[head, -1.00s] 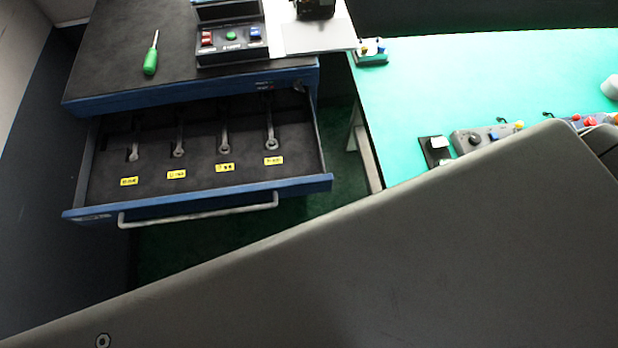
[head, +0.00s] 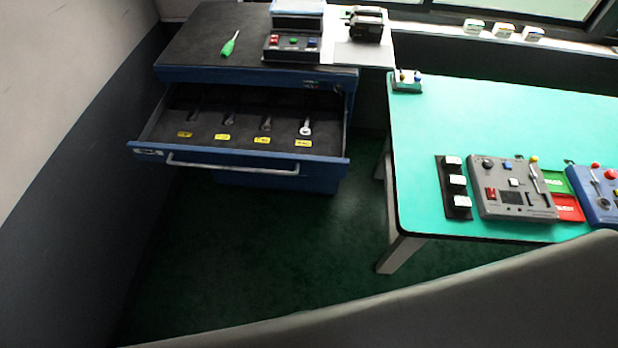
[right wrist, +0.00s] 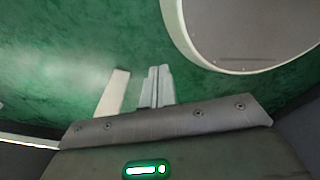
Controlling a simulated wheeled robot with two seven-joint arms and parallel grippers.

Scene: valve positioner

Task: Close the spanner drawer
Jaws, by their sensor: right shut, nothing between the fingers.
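The spanner drawer (head: 225,166) is pulled out of the blue cabinet (head: 250,76) in the head view. Several spanners, one of them this bright one (head: 306,127), lie in its dark insert behind yellow labels. A pale bar handle (head: 232,167) runs along its blue front. My right gripper (right wrist: 157,72) is shut and empty in the right wrist view, above green floor and away from the drawer. My left gripper is not in either view.
A green-topped table (head: 460,125) with control boxes stands right of the cabinet. A green screwdriver (head: 230,44) and a button box (head: 290,46) are on the cabinet top. A wall (head: 80,150) is on the left. The floor (head: 260,240) before the drawer is clear.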

